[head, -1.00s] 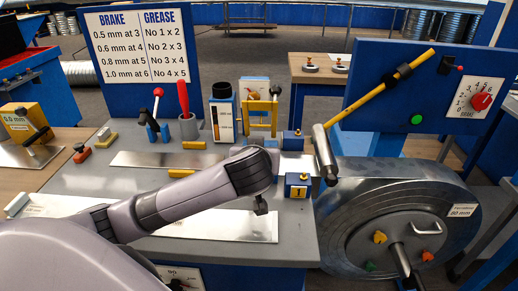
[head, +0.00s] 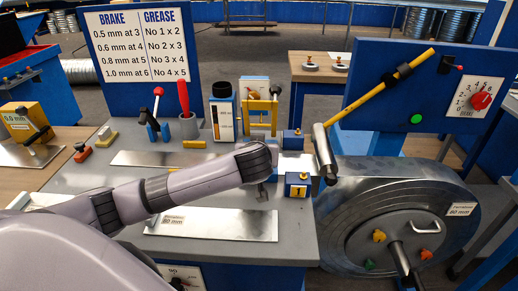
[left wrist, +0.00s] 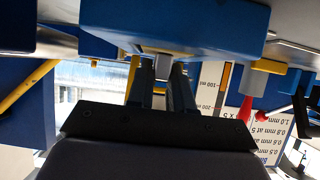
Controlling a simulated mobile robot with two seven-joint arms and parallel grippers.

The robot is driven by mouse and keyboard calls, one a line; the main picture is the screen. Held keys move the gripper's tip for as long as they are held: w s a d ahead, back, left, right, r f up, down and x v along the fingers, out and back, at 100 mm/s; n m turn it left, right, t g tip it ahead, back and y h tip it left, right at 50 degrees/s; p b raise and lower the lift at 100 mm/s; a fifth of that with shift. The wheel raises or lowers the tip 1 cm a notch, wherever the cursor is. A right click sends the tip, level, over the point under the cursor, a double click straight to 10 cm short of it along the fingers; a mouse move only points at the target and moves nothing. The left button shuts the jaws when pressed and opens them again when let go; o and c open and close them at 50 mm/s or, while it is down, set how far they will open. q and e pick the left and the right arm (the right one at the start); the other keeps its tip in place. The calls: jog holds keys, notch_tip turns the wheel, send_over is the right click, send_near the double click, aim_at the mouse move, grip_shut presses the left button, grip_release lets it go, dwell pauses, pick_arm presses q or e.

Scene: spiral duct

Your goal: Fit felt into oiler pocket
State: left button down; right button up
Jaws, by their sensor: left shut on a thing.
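My left gripper (head: 263,194) reaches in from the left, low over the bench, just left of the blue oiler block marked 1 (head: 298,190), which has a yellow cap. A blue block (left wrist: 175,25) with a yellow fitting fills the top of that view, close beyond the fingertips. I cannot tell whether the felt touches it. My right gripper is not in view.
A second blue block (head: 292,140) stands farther back. Metal sheets (head: 215,224) lie on the grey bench. A large metal drum (head: 400,220) stands at the right, with a yellow lever (head: 385,90) above. A red-handled tool (head: 184,100) and bottle (head: 222,110) stand behind.

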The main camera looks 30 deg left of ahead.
pick_arm(q)
jog(key=shift+f, duration=0.15)
jog(key=c, duration=1)
grip_release()
jog(key=shift+r, duration=0.2)
jog(key=v, duration=1.2)
jog(key=shift+f, duration=0.1)
